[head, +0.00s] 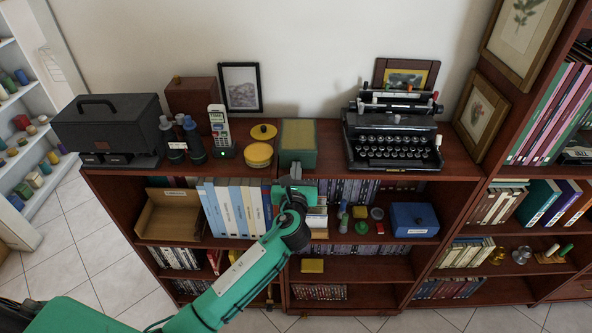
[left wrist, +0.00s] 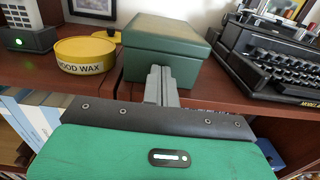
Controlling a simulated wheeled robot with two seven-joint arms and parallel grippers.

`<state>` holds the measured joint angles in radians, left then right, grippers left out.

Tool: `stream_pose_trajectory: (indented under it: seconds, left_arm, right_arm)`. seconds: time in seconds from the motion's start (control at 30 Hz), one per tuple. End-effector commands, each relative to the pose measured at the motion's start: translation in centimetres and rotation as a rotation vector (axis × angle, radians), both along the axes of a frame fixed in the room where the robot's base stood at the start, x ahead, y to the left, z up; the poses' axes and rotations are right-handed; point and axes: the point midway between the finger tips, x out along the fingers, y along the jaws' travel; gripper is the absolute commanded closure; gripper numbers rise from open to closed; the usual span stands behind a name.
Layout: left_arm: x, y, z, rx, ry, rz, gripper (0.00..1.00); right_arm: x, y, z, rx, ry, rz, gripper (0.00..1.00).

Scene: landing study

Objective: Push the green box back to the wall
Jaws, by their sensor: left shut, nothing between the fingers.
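The green box (head: 298,144) stands on top of the low bookcase, between the yellow tin and the typewriter. Its lid is a duller olive colour than its sides. In the left wrist view the green box (left wrist: 165,48) is straight ahead, with its front face toward me. My left gripper (head: 295,172) is shut and empty at the front of the box. In the left wrist view its closed fingers (left wrist: 160,80) overlap the lower front face; I cannot tell whether they touch it. A gap to the wall behind the box is visible. My right gripper is not in view.
A yellow wood wax tin (head: 258,155) stands close left of the box, with a phone (head: 220,130) beyond it. A black typewriter (head: 393,140) stands to the right. A framed picture (head: 240,87) leans at the wall. The shelf's front edge lies beneath my gripper.

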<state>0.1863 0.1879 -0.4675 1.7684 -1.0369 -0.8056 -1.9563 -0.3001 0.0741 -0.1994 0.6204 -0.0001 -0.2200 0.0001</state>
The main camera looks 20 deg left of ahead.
Motion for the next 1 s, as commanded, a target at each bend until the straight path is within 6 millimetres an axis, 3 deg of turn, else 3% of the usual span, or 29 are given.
stream_pose_trajectory:
  seconds: [0.3,0.43,0.83,1.0]
  left_arm:
    - [4.9,1.3,0.2,0.001,-0.002,0.000,1.00]
    - [6.2,1.6,0.1,0.000,-0.001,0.001,1.00]
    - [6.4,1.7,0.0,0.000,0.000,0.000,1.00]
    - [5.4,1.4,-0.1,0.000,-0.001,-0.001,1.00]
  right_arm:
    - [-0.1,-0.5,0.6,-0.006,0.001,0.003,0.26]
    - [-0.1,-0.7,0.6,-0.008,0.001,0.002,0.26]
    - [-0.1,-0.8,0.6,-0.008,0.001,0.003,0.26]
    - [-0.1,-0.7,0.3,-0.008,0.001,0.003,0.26]
